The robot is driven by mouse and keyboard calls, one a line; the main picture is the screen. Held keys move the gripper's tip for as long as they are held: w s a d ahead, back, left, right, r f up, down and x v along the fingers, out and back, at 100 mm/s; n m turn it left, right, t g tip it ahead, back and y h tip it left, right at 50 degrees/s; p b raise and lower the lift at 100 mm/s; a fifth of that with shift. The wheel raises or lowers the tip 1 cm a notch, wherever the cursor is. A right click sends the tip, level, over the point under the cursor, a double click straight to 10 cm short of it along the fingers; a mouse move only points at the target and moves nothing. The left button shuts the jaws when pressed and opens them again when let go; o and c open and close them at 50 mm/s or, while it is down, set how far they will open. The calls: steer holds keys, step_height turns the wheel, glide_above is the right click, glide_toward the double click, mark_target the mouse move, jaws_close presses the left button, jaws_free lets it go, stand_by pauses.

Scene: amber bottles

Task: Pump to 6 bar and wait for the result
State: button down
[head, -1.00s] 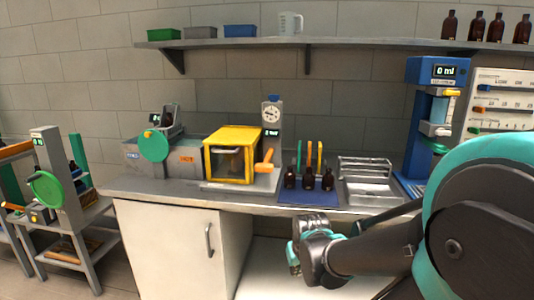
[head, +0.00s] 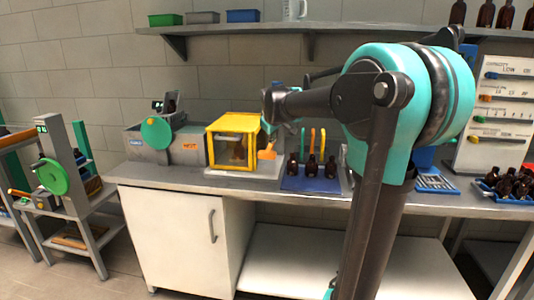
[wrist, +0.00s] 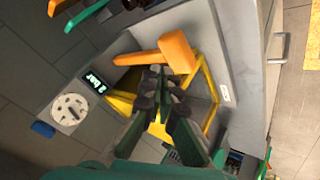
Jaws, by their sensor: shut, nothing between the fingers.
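The yellow-framed test box (head: 234,139) stands on the counter with a dark bottle (head: 237,150) visible inside. The orange pump handle (head: 267,152) sticks out at its right side; it also shows as an orange T-shape in the wrist view (wrist: 177,52). There, my gripper (wrist: 160,76) is shut and empty, its fingertips overlapping the handle's lower edge; I cannot tell whether they touch. The small display (wrist: 95,84) appears to read 2 bar. The round gauge (wrist: 69,108) sits beside it. In the head view, my arm hides the gauge.
Several amber bottles (head: 311,165) stand on a blue mat right of the box. A grey station with a green wheel (head: 156,134) is to the left. A wall shelf (head: 230,29) runs above. My arm covers the counter's right-middle part.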

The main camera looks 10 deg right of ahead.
step_height(320, 180, up, 5)
steer(key=n, duration=0.1)
glide_above(267, 150)
steer(key=s, duration=0.3)
steer(key=shift+w+a+t, duration=0.15)
steer(key=shift+a+t, duration=0.1)
steer(key=shift+t, duration=0.05)
steer(key=shift+f, duration=0.1)
steer(key=shift+f, duration=4.35)
steer(key=shift+f, duration=0.1)
steer(key=shift+f, duration=0.35)
